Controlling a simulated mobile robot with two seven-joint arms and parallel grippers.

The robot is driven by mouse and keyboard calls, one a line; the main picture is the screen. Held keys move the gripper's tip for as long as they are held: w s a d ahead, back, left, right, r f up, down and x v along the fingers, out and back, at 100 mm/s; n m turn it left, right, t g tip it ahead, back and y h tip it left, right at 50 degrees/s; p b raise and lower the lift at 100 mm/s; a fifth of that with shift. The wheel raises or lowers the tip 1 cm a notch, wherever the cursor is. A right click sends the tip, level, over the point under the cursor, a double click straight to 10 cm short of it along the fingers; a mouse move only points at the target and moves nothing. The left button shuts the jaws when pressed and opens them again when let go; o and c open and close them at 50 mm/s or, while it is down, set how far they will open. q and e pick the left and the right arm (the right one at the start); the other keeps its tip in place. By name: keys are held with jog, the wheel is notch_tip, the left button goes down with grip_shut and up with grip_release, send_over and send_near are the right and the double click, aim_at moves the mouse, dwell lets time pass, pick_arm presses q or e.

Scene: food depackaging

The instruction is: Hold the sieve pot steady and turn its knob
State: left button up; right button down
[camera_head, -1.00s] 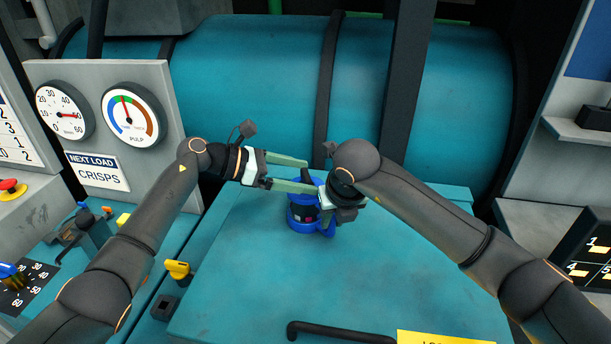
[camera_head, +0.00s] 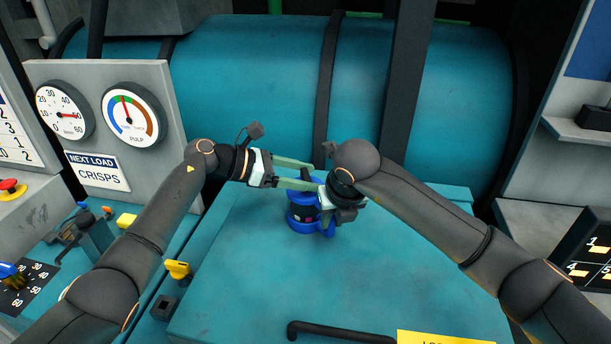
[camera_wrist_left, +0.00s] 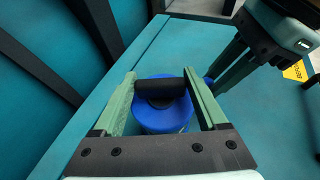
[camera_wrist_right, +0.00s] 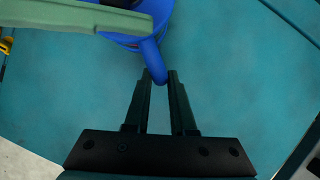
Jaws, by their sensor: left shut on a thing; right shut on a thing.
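The sieve pot (camera_head: 304,222) is blue with a dark band and stands upright on the teal surface. Its knob, a dark crossbar (camera_wrist_left: 160,88), sits on top of the blue lid (camera_wrist_left: 163,116). My left gripper (camera_wrist_left: 160,78) is shut on the knob, one pale green finger at each end of the bar. In the head view my left gripper (camera_head: 314,174) reaches in from the left above the pot. My right gripper (camera_wrist_right: 160,74) is shut on the pot's blue side handle (camera_wrist_right: 151,52). In the head view the right wrist partly hides the pot's right side.
A teal tabletop (camera_head: 400,280) around the pot is mostly clear. A black bar handle (camera_head: 340,333) lies at its front edge. A yellow-topped switch (camera_head: 178,269) stands at the left. Two gauges (camera_head: 131,117) are on a grey panel, and a large teal drum (camera_head: 250,80) is behind.

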pick_arm(q)
jog(key=shift+s+d, duration=0.1)
jog(key=c, duration=0.3)
jog(key=shift+d+f+m+g, duration=0.1)
jog(key=shift+m+g, duration=0.7)
jog(key=shift+g, duration=0.2)
jog(key=shift+s+m+g, duration=0.1)
jog(key=shift+m+g, duration=0.2)
jog(key=o, duration=1.3)
jog(key=shift+a, duration=0.2)
jog(key=shift+w+a+r, duration=0.2)
jog(key=shift+a+r, duration=0.1)
jog(key=shift+a, duration=0.25)
jog(key=v, duration=1)
jog(key=shift+s+a, duration=0.15)
jog(key=shift+a, duration=0.2)
